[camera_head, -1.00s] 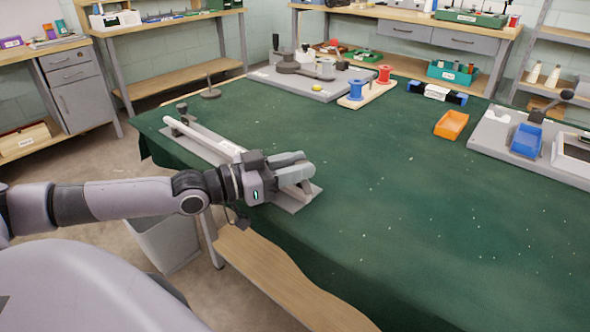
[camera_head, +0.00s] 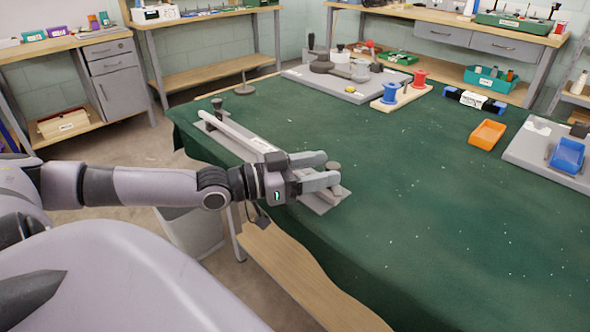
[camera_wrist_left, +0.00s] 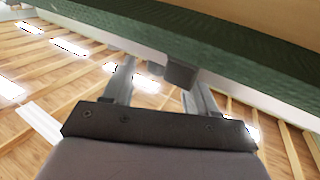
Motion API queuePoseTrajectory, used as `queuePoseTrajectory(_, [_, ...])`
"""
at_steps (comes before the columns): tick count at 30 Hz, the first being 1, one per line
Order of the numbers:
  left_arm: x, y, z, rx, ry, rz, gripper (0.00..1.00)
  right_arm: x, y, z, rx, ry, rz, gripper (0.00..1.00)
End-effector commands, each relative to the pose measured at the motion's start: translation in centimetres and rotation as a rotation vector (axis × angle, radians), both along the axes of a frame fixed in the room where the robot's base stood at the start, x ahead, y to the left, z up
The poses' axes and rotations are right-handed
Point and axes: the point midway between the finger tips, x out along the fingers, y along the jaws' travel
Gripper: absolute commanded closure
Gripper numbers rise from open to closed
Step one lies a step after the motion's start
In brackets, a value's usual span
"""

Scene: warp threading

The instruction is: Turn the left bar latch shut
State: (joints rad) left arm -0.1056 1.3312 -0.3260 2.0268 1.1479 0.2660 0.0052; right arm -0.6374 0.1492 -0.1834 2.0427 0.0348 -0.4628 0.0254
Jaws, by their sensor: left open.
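A long pale bar (camera_head: 235,135) lies on a narrow grey plate (camera_head: 333,198) along the left edge of the green-covered table. In the left wrist view, a grey block (camera_wrist_left: 181,75) shows between the spread fingers. I cannot tell whether they touch it. My right gripper is out of view.
The green tabletop (camera_head: 400,230) to the right of the plate is clear. A wooden bench (camera_head: 290,270) is below the near edge.

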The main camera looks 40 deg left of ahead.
Motion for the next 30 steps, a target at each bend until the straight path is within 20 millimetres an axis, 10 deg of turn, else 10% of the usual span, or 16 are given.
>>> queuePoseTrajectory(30, [-4.9,2.9,0.1,-0.001,-0.001,-0.003,0.42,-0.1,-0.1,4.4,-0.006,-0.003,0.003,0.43])
